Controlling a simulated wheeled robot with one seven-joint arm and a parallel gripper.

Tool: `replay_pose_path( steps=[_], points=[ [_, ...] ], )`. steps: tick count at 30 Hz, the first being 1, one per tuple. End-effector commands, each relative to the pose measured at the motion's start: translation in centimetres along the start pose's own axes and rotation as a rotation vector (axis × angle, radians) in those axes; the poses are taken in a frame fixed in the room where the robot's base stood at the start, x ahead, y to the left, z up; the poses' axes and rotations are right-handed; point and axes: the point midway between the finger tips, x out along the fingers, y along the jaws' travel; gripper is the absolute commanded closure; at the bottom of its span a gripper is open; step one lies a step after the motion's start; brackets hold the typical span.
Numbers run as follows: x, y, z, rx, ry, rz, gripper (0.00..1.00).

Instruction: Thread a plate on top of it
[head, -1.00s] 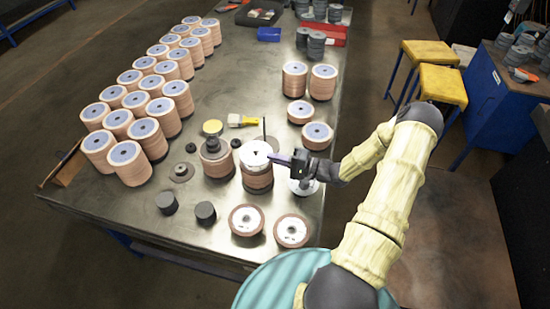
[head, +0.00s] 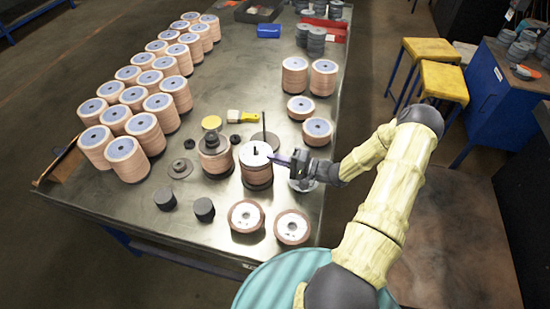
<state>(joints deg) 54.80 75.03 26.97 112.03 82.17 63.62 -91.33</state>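A stack of tan flap discs (head: 257,176) stands near the middle of the table's front part. A pale round plate (head: 249,158) lies on top of it, with a short dark spindle end at its centre. My gripper (head: 274,158) is at the right edge of this pale plate, its fingers pointing left. The fingers are small and seen side-on, so I cannot tell whether they grip the plate or only lie beside it. A second, darker stack (head: 215,162) with a grey plate and a knob on top stands just left. A thin upright rod (head: 264,126) rises behind, by a dark flat disc (head: 270,138).
Rows of tan disc stacks (head: 126,160) fill the table's left side. Two black cylinders (head: 204,209) and two flat discs (head: 291,227) lie in front. A yellow brush (head: 243,117) lies behind the stacks. A pale round piece is partly hidden below my gripper.

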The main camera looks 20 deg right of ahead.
Motion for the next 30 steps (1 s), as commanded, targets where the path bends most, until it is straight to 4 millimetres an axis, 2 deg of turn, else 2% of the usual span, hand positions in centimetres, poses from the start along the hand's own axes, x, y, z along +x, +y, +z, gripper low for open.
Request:
replay_pose_path(
  steps=[1,5,6,20,26,30],
  points=[
    [0.0,0.5,0.0,0.0,0.0,-0.001,1.0],
    [0.0,0.3,0.0,0.0,0.0,0.002,0.74],
    [0.0,0.3,0.0,0.001,0.0,0.004,0.72],
    [-0.5,0.8,0.1,0.005,0.0,0.011,0.72],
    [-2.8,1.0,0.1,0.005,0.004,0.009,0.72],
    [-5.6,1.1,-0.1,0.003,0.008,0.009,0.72]
  ],
)
